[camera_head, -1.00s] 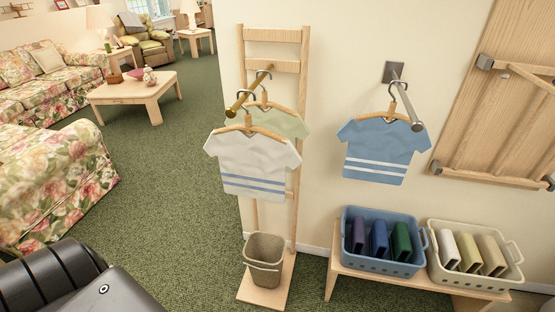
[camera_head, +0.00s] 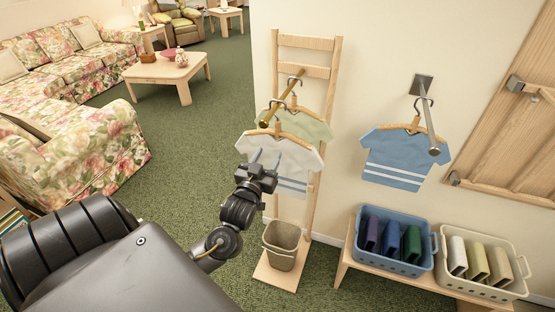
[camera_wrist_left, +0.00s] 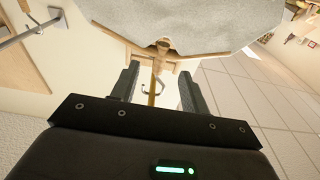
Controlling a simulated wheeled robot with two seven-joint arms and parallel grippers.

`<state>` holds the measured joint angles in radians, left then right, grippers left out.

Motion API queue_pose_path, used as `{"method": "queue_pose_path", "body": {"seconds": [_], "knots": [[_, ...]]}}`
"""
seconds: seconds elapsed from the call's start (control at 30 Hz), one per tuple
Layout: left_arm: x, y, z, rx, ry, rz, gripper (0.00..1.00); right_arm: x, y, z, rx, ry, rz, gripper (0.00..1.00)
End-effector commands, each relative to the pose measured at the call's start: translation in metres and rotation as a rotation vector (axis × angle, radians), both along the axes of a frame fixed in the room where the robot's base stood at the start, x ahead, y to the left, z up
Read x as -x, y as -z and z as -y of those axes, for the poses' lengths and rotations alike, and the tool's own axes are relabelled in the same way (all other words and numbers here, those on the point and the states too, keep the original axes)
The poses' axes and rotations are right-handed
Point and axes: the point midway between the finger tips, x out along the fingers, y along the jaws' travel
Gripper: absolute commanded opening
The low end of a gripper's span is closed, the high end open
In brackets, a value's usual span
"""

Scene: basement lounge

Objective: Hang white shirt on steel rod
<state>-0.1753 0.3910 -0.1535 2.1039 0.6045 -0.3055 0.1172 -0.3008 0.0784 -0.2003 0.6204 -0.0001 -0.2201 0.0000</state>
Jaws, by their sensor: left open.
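The white shirt (camera_head: 298,163) with blue stripes hangs on a wooden hanger (camera_head: 292,135) from the brass rod (camera_head: 281,100) of a wooden stand. My left gripper (camera_head: 266,158) is open and in front of the shirt, covering its left part. In the left wrist view the shirt (camera_wrist_left: 185,18) is at the top, and the hanger's hook (camera_wrist_left: 157,80) shows between the open fingers (camera_wrist_left: 156,88). The steel rod (camera_head: 430,125) sticks out from the wall to the right, with a blue shirt (camera_head: 405,160) on it. My right gripper is not in view.
A pale green shirt (camera_head: 312,126) hangs behind the white one on the brass rod. A bin (camera_head: 283,248) stands on the stand's base. A bench (camera_head: 357,262) holds a blue basket (camera_head: 400,262) and a cream basket (camera_head: 480,285). A wooden panel (camera_head: 510,140) is on the right wall.

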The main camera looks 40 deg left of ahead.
Motion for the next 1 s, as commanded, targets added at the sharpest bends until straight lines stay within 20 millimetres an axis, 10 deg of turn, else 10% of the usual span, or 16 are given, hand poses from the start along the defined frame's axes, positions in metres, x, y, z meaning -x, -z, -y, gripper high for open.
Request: {"method": "queue_pose_path", "body": {"seconds": [1.0], "knots": [[-0.075, -0.038, -0.03, 0.005, -0.002, 0.03, 0.45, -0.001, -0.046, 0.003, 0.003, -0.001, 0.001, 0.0]]}}
